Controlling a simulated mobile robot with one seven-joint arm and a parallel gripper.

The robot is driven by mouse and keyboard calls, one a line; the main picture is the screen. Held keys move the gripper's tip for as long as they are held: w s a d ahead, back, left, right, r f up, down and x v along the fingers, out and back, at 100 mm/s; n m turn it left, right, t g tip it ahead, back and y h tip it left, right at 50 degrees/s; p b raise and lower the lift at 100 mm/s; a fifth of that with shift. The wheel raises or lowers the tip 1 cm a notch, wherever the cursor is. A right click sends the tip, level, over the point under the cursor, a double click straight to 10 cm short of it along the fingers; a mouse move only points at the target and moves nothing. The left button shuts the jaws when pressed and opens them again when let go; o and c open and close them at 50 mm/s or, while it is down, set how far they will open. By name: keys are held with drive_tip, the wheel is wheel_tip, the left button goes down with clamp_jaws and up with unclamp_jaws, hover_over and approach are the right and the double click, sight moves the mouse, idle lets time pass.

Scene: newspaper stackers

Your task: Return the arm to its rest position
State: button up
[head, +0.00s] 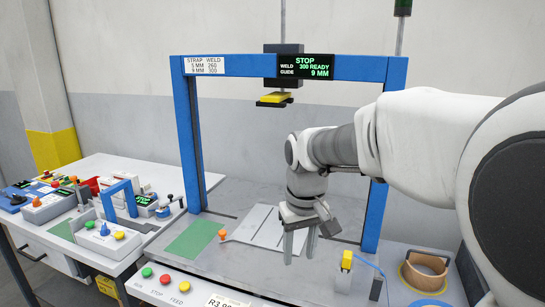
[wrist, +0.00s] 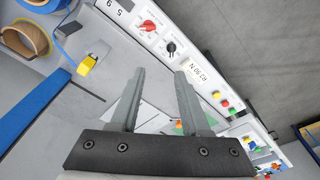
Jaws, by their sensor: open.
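My gripper (head: 299,246) hangs over the front right part of the grey machine table, below the blue frame (head: 186,140). Its fingers point down and are apart, with nothing between them. In the wrist view my gripper (wrist: 158,98) also shows two parted, empty fingers. My arm reaches in from the right side of the head view and covers part of the frame's right post. Whether the fingertips touch the table surface cannot be told.
A yellow-topped block (head: 346,260) and a tape roll (head: 425,270) stand right of my gripper. An orange block (head: 222,234) is left. A cluttered bench (head: 150,167) stands further left.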

drive_tip(key=s+d+r+m+t+p, duration=0.1)
drive_tip(key=s+d+r+t, duration=0.1)
drive_tip(key=s, duration=0.7)
drive_tip(key=s+d+r+m+t+p, duration=0.2)
drive_tip(key=s+d+r, duration=0.2)
drive_tip(key=s, duration=0.6)
drive_tip(key=d, duration=0.2)
drive_tip(key=shift+d+m, duration=0.3)
